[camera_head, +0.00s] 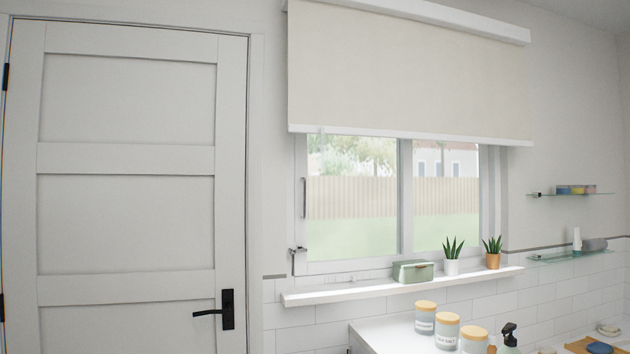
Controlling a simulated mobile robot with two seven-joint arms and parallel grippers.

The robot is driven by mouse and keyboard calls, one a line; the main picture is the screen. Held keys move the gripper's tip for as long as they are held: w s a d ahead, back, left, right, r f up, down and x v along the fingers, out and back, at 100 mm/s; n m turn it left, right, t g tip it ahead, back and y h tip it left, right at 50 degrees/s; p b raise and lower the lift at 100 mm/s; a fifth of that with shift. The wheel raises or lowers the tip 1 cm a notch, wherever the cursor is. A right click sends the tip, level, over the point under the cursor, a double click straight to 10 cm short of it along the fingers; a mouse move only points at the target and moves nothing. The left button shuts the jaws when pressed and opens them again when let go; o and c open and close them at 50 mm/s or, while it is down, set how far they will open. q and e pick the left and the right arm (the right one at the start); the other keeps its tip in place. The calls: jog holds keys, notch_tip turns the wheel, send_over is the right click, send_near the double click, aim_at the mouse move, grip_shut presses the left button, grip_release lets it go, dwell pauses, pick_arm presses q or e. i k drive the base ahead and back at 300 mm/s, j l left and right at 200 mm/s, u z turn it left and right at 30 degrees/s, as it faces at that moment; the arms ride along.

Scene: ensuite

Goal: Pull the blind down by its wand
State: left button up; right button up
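The cream roller blind (410,75) hangs from a white headrail (450,17) and covers the upper part of the window (395,195). Its white bottom bar (420,137) is a little above the middle of the view, with clear glass below it. I cannot make out the wand with certainty. A thin upright grey handle (304,197) shows on the left window frame, below the blind's left end. Neither of my grippers is in view.
A white sill (400,287) below the window holds a green box (413,271) and two potted plants (452,257). Lidded jars (447,331) stand on a counter in front. A closed white door (130,190) is at left; glass shelves (570,256) are at right.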

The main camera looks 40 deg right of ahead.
aim_at(321, 101)
jog(key=i+z, duration=0.2)
jog(key=z, duration=0.2)
jog(key=i+j+z, duration=0.1)
jog(key=z, duration=0.35)
jog(key=i+j+z, duration=0.2)
jog(key=z, duration=0.2)
jog(key=i+j+z, duration=0.15)
jog(key=z, duration=0.25)
jog(key=i+j+z, duration=0.1)
jog(key=j+z, duration=0.2)
jog(key=z, duration=0.15)
jog(key=i+j+z, duration=0.15)
jog(key=z, duration=0.25)
jog(key=i+j+z, duration=0.1)
jog(key=j+z, duration=0.3)
